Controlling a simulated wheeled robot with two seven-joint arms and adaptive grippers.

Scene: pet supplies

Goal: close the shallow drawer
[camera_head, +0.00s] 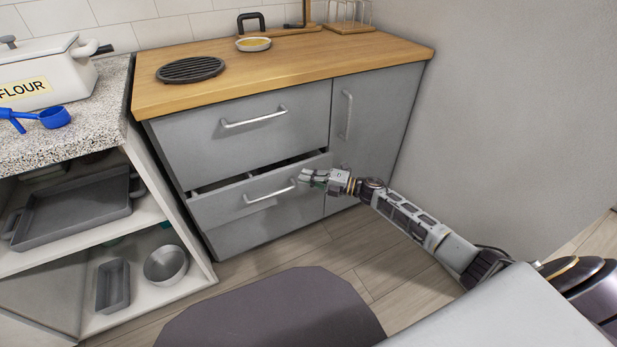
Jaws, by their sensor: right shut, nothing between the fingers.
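The shallow drawer (233,206) is the middle front of the grey cabinet, below a taller closed drawer (240,137). It stands partly open, with a dark gap along its top edge. Its bar handle (270,191) is silver. My right gripper (303,177) is shut and empty, at the right end of the handle, close in front of the drawer front. Whether it touches the drawer or handle I cannot tell. My left gripper is not in view.
A wooden worktop (300,62) with a black trivet (190,70) tops the cabinet. An open shelf unit (170,245) with pans stands at the left, a grey wall (510,130) at the right. A dark mat (270,315) lies on the floor in front.

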